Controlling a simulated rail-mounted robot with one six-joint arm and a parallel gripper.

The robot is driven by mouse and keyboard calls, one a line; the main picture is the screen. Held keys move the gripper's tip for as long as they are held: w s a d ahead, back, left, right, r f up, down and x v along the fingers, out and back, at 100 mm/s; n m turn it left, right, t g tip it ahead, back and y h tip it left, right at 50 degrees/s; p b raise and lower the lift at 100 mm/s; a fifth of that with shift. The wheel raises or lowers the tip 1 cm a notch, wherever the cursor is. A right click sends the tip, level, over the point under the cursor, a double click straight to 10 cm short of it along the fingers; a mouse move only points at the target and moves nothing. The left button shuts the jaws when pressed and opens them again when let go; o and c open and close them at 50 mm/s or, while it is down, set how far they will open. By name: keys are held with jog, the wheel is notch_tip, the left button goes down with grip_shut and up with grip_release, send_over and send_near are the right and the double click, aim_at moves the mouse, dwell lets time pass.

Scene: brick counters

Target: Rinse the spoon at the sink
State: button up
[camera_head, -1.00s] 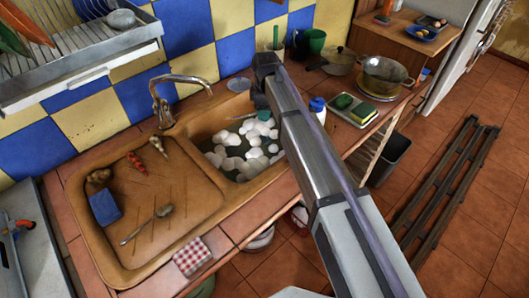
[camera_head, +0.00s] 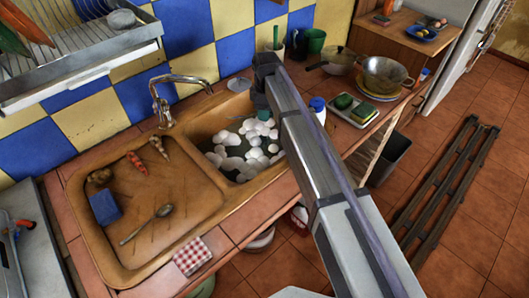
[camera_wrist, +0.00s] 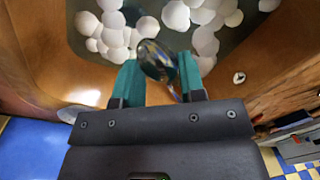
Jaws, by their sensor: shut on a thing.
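My gripper (camera_head: 264,115) is over the right end of the sink basin (camera_head: 205,125), just above the foamy water. In the wrist view, its two teal fingers (camera_wrist: 158,66) are shut on a shiny metal spoon (camera_wrist: 154,58). The spoon's rounded bowl shows between the fingertips, with white foam balls (camera_wrist: 176,15) and dark water beyond. I cannot tell whether the bowl touches the water. In the head view the held spoon is not clear. Another spoon (camera_head: 148,225) lies on the brown drainboard (camera_head: 185,205). The metal tap (camera_head: 165,88) stands behind the sink.
A blue sponge (camera_head: 105,208), carrots (camera_head: 137,163) and a potato (camera_head: 100,177) lie on the drainboard. A white bottle with a blue cap (camera_head: 318,108) and a sponge tray (camera_head: 352,110) stand right of the basin. A dish rack (camera_head: 80,65) hangs at upper left.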

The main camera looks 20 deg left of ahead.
jog(key=shift+r, duration=0.1)
notch_tip(320, 180, up, 4)
jog(key=p, duration=0.4)
jog(key=shift+r, duration=0.1)
jog(key=shift+f, duration=0.2)
dwell(0.3)
